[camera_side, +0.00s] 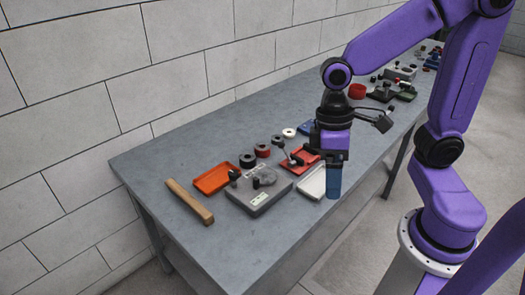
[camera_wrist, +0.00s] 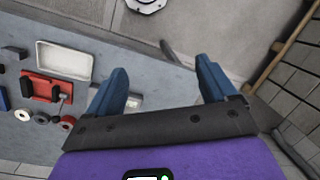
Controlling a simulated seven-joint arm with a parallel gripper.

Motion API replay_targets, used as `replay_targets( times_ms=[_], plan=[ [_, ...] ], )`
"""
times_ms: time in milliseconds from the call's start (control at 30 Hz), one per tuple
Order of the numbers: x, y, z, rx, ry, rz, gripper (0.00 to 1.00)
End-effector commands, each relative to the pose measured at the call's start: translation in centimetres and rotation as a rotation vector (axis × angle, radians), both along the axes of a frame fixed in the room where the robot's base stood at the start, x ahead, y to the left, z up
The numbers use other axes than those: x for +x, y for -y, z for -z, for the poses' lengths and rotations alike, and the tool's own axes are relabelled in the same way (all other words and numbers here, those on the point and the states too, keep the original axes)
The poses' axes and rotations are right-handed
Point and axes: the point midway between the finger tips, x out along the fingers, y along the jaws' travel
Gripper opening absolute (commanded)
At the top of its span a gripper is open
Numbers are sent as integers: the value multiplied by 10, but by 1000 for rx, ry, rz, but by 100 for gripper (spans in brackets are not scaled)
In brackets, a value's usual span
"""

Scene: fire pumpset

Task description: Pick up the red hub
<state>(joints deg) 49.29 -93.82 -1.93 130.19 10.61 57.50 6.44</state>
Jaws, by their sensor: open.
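The red hub (camera_side: 262,150) is a small dark red ring lying on the grey bench, in a row of rings between a black one (camera_side: 247,160) and a dark one (camera_side: 277,142).
A red tray (camera_side: 312,156) with a fitting and a grey box (camera_side: 262,203) lie near the hub. An orange tray (camera_side: 198,186), wooden handle (camera_side: 190,202), white tray (camera_side: 309,190) and pale ring (camera_side: 289,132) are on the bench (camera_side: 160,160). A wall stands behind.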

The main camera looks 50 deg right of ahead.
Motion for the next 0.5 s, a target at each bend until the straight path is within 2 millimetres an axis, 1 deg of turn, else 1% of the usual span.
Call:
replay_targets(
  times_ms=[33, 167, 200, 267, 300, 367, 400, 467, 500],
  plan=[
    [16, -2, 3, -3, -40, 99, 85],
    [55, -4, 9, 8, -136, 343, 85],
    [68, -3, 11, 12, -166, 419, 85],
    [87, -1, 15, 23, -213, 531, 85],
    [101, 2, 18, 31, -243, 605, 85],
    [121, 8, 23, 46, -290, 714, 85],
    [134, 13, 26, 58, -320, 786, 85],
    [155, 21, 32, 78, -367, 895, 85],
    [168, 29, 36, 93, -399, 966, 85]
  ],
)
